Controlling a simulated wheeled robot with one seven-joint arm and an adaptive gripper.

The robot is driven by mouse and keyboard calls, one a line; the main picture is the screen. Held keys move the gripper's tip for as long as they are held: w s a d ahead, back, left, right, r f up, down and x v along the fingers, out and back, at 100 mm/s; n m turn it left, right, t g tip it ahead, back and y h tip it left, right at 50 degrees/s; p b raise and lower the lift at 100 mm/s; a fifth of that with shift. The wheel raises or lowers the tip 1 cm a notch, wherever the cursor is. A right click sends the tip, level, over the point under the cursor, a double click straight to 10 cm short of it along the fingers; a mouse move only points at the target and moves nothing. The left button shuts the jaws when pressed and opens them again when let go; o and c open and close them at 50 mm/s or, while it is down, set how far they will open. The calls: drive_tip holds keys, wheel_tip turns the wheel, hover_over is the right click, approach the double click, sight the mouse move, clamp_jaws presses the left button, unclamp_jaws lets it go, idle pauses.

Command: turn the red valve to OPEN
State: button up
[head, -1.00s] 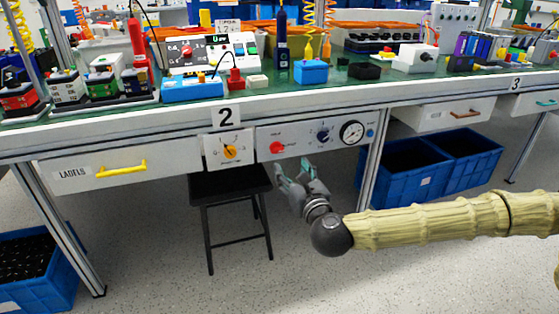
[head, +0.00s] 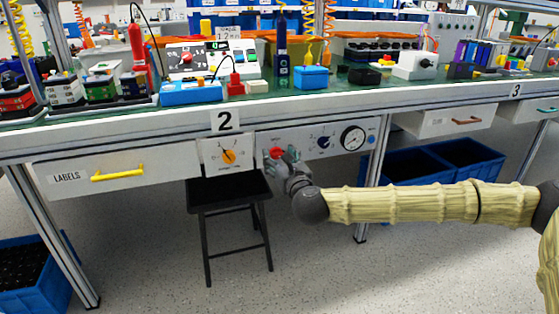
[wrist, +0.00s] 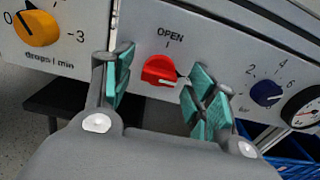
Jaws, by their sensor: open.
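The red valve (wrist: 158,70) is a round knob on the light grey panel (wrist: 215,55) under the bench. In the wrist view its pale pointer faces right and slightly down, and the word OPEN with a tick mark is above it. In the head view the valve (head: 277,152) shows just above my fingers. My gripper (wrist: 160,82) is open, with one teal-padded finger on each side of the valve in the wrist view. I cannot tell whether a pad touches it. My gripper (head: 285,161) partly covers the panel in the head view.
An orange dial (head: 229,157) is left of the valve; a dark blue knob (head: 324,142) and a gauge (head: 353,137) are to its right. A black stool (head: 225,191) stands below. Blue crates (head: 400,170) are under the bench at right.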

drive_tip(key=c, duration=1)
drive_tip(key=shift+r+n+p, duration=0.15)
drive_tip(key=shift+n+p, duration=0.25)
drive_tip(key=shift+p, duration=0.05)
drive_tip(key=shift+r+n+p, duration=0.1)
drive_tip(key=shift+n+p, duration=0.9)
drive_tip(key=n+p, duration=0.5)
drive_tip(key=n, duration=0.1)
drive_tip(key=shift+a, duration=0.1)
drive_tip(key=n+p, duration=0.3)
drive_tip(key=n, duration=0.1)
drive_tip(key=shift+n+p, duration=0.3)
drive_tip(key=shift+n, duration=0.1)
drive_tip(key=shift+f+n+p, duration=0.2)
drive_tip(key=shift+n+p, duration=0.5)
drive_tip(key=shift+n, duration=0.4)
drive_tip(key=shift+f+n+p, duration=0.2)
drive_tip(key=shift+n+p, duration=0.45)
drive_tip(key=shift+n, duration=0.45)
